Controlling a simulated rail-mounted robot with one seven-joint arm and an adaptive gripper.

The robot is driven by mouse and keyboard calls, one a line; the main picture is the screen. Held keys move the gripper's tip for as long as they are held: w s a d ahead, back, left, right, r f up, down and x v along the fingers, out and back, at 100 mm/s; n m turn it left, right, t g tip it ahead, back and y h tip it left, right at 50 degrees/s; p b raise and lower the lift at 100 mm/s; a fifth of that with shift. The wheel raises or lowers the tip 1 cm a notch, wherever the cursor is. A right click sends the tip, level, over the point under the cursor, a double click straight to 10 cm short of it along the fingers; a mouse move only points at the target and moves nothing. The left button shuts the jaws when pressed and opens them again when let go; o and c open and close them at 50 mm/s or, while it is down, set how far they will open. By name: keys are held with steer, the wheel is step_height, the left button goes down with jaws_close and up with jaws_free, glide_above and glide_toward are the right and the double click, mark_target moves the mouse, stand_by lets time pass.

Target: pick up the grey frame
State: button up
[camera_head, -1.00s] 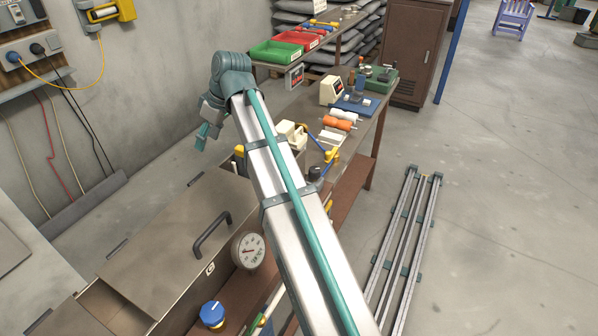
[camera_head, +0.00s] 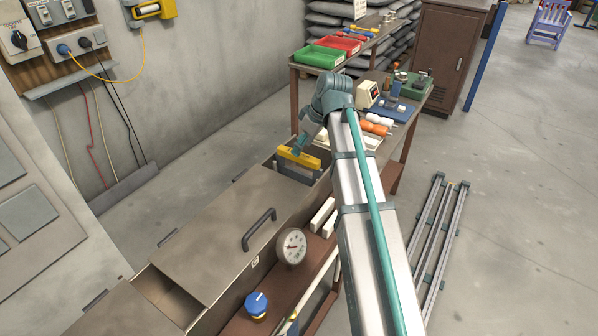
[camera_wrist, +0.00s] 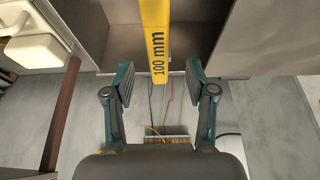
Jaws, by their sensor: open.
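A grey frame (camera_head: 294,173) with a yellow bar (camera_head: 303,159) along its top stands in the open far end of a long metal trough. The arm hides some of it. In the wrist view the yellow bar (camera_wrist: 155,30), marked "100 mm", runs down from the top edge and ends close to the jaws; the grey part cannot be made out clearly there. My gripper (camera_wrist: 160,84) is open and empty, one finger to each side of the bar's line. In the head view my gripper (camera_head: 299,147) is at the bar, tilted down; I cannot tell whether it touches.
The trough's lid (camera_head: 205,225) has a black handle (camera_head: 259,229). A dial gauge (camera_head: 292,246) and a blue knob (camera_head: 257,304) sit beside it. A bench with red (camera_head: 339,44) and green (camera_head: 319,57) trays stands behind. Metal rails (camera_head: 440,235) lie on the floor at right.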

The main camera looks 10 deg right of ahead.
mark_target(282, 152)
steer(key=shift+p+x, duration=1.05)
steer(key=shift+x, duration=1.15)
steer(key=shift+w+f, duration=0.15)
steer(key=shift+f, duration=0.25)
steer(key=shift+f, duration=0.2)
jaws_close()
